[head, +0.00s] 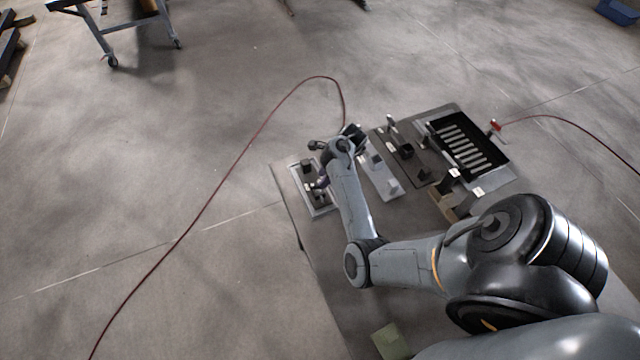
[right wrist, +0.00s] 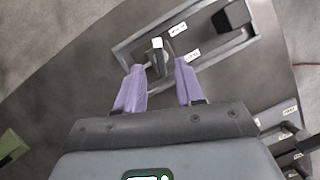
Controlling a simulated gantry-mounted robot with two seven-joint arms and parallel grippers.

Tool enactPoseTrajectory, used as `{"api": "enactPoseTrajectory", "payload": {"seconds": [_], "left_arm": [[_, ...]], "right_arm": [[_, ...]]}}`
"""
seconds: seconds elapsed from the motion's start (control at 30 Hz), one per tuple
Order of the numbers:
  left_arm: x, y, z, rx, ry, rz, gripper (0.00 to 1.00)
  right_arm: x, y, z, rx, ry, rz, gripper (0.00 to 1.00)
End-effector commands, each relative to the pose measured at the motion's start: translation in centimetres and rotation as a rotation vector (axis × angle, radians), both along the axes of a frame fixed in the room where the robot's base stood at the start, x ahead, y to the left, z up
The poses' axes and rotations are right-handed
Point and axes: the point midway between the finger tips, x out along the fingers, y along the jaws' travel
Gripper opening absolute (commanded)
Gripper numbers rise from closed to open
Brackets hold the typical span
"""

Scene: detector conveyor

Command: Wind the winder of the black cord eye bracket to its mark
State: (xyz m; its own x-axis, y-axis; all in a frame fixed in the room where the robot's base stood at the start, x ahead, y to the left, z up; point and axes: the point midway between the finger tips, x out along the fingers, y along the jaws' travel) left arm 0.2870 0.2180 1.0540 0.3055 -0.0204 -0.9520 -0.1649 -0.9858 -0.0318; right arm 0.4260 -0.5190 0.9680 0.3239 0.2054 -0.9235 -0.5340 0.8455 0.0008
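My right gripper (head: 320,183) reaches down over a grey-framed panel (head: 328,208) at the left end of the table. In the right wrist view its two purple fingers (right wrist: 159,82) are apart, with nothing held between them. A small dark upright part with a white tip (right wrist: 157,44), which looks like the winder, stands just beyond and between the fingertips. No clear contact shows. A black block-like fitting (right wrist: 232,18), perhaps the bracket, stands on the same panel to the right. White labels (right wrist: 178,29) are too small to read, and I cannot make out the mark. My left gripper is out of view.
More panels with black fittings (head: 403,150) lie to the right, beside a slotted black tray (head: 466,143). A green piece (head: 390,340) lies near the table's front. A red cord (head: 228,172) runs over the floor. The table between the panels and the green piece looks bare.

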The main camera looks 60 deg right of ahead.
Motion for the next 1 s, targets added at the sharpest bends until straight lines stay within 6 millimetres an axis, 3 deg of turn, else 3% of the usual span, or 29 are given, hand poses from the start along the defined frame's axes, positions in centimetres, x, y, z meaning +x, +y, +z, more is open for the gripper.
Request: {"api": "enactPoseTrajectory", "payload": {"seconds": [0.1, 0.3, 0.7, 0.93, 1.0], "left_arm": [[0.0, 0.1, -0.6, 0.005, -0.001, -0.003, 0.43], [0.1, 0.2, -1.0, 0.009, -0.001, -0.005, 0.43], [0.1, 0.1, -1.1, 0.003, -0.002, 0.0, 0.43], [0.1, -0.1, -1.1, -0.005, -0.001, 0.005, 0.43], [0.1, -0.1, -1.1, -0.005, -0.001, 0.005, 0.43]], "right_arm": [[0.6, 0.5, -1.7, 0.003, 0.0, 0.0, 0.37], [1.1, 0.8, -3.3, 0.001, 0.0, 0.0, 0.37], [1.3, 0.9, -3.6, -0.001, 0.0, 0.002, 0.37], [1.3, 0.9, -3.6, -0.001, 0.001, 0.001, 0.02], [1.3, 0.8, -3.6, -0.001, 0.001, 0.001, 0.0]]}}
